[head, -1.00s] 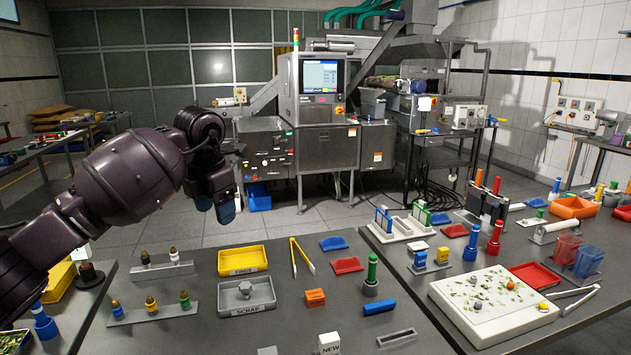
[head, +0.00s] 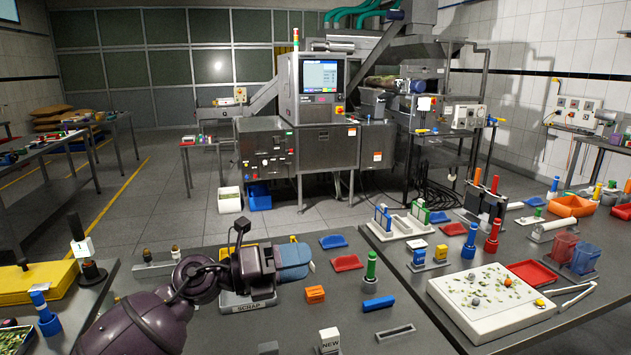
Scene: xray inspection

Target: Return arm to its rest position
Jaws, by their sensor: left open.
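My left arm comes in from the bottom left and lies low over the front table (head: 430,335). My left gripper (head: 291,261), with blue fingers, is open and pointing right. It is above the yellow tray and the grey SCRAP tray (head: 247,306), hiding most of both. I see nothing held in it. The gap between its fingers is hard to make out from this side. My right gripper is out of view.
An orange block (head: 315,295), a green peg in a grey base (head: 371,268) and a NEW block (head: 329,340) stand right of the gripper. A yellow case (head: 35,282) and a blue peg (head: 44,315) are at left. A white sample board (head: 490,305) lies further right.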

